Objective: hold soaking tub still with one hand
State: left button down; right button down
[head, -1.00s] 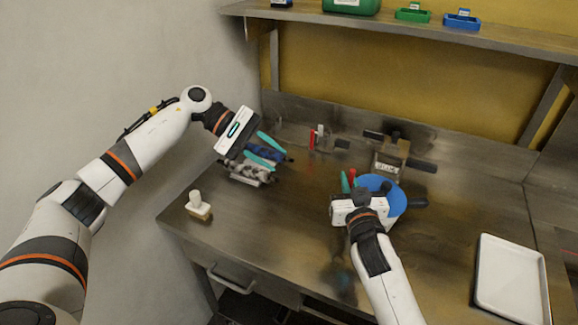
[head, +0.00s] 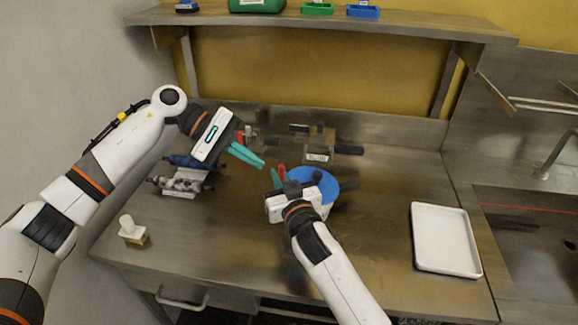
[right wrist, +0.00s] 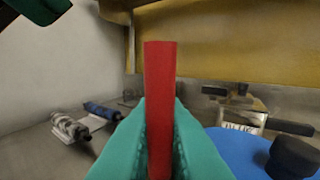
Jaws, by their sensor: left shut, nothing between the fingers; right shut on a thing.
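The soaking tub appears to be the round blue thing (head: 327,185) right of centre on the steel bench. Its blue top also shows at the lower right of the right wrist view (right wrist: 232,150). My right gripper (head: 278,176) is at the tub's left side, its teal fingers shut on a red upright tab (right wrist: 160,95). I cannot tell how the tab joins the tub; its lower part is hidden between the fingers. My left gripper (head: 250,157) is shut and empty, above the bench to the left of the right gripper.
A dark knobbed object (right wrist: 292,158) is at the tub. A labelled block with dark handles (head: 318,146) stands behind. Rollers on a rack (head: 182,181) and a white-knobbed brush (head: 133,230) are left. A white tray (head: 444,240) is right, near the sink.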

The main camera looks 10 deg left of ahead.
pick_arm(q)
jog(key=s+d+m+y, duration=0.25)
jog(key=d+y, duration=0.35)
jog(key=d, duration=0.4)
jog(key=s+d+m+y, duration=0.1)
jog(key=d+m+y, duration=0.3)
jog(key=d, duration=0.5)
notch_tip(320, 180, up, 4)
jog(key=w+a+r+n+t+y, duration=0.1)
jog(key=w+n+t+y, duration=0.1)
jog(key=t+y, duration=0.5)
jog(key=shift+m+g+y, duration=0.25)
jog(key=shift+g+y, duration=0.15)
jog(key=shift+g, duration=0.3)
jog(key=x, duration=1)
jog(key=shift+s+f, duration=0.1)
jog(key=shift+f, duration=0.05)
jog(key=a, duration=0.2)
jog(key=shift+a+r, duration=0.2)
jog(key=shift+a, duration=0.1)
jog(key=shift+s+a, duration=0.15)
jog(key=shift+a, duration=0.4)
jog(key=shift+a, duration=0.1)
jog(key=shift+s+a+t+h, duration=0.15)
jog(key=shift+a+t+h, duration=0.15)
jog(key=shift+t+h, duration=0.15)
